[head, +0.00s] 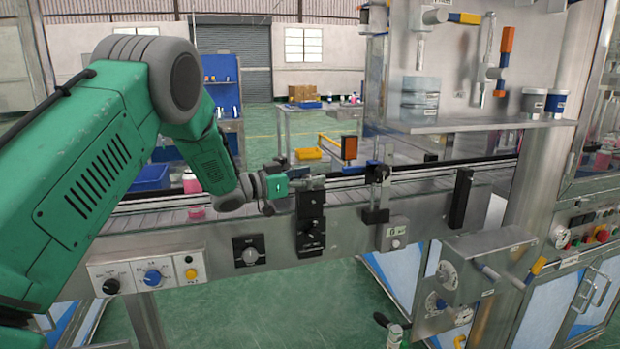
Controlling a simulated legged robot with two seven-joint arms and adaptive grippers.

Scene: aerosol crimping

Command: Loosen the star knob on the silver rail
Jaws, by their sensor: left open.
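The silver rail (440,173) runs along the conveyor, left to right across the middle of the head view. A dark knob (378,172) sits on top of a clamp post at the rail; it is too small to make out its star shape. My right gripper is not in view.
A black upright block (461,198) stands at the conveyor farther right. A control panel (146,276) with knobs is on the front left. A shelf (470,124) with tubs overhangs the conveyor's right part. A machine with handles (475,275) stands at the lower right.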

